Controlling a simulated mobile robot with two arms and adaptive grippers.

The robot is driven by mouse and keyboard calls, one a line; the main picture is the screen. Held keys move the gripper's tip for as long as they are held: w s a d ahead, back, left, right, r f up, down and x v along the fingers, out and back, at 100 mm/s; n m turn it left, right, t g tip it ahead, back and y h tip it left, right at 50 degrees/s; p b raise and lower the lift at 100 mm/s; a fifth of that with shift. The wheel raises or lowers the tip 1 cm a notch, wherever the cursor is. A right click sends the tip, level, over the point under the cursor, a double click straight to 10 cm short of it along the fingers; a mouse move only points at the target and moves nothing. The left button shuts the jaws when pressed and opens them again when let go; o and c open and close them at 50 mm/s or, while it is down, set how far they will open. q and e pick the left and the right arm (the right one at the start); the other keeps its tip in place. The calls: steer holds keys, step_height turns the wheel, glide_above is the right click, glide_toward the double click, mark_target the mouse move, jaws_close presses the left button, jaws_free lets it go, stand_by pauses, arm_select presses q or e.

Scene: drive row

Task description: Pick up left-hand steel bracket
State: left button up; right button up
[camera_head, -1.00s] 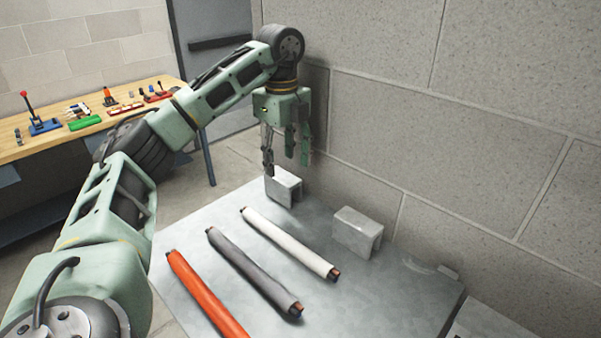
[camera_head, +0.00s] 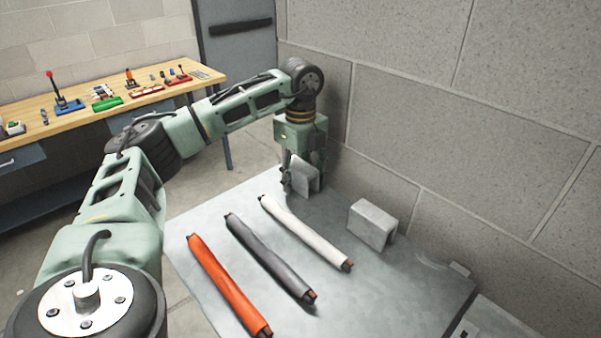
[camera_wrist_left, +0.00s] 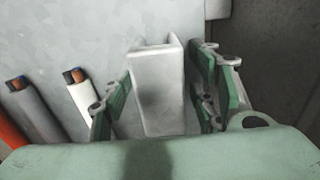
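The left-hand steel bracket (camera_head: 307,174) is a pale grey U-shaped block standing on the metal table (camera_head: 395,285) near the wall. My left gripper (camera_head: 301,184) points down over it, and its fingers partly hide it in the head view. In the left wrist view the bracket (camera_wrist_left: 158,88) stands between the fingers of my left gripper (camera_wrist_left: 163,100). The green finger pads are spread on either side, with a narrow gap showing at the right; contact at the left is unclear. My right gripper is out of view.
A second, similar bracket (camera_head: 372,224) stands to the right by the block wall (camera_head: 450,130). White (camera_head: 305,233), grey (camera_head: 268,258) and orange (camera_head: 227,283) sleeved cables lie on the table nearer me. A wooden workbench (camera_head: 130,110) with small tools stands back left.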

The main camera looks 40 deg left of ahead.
arm_select(q)
steer(key=c, duration=1.3)
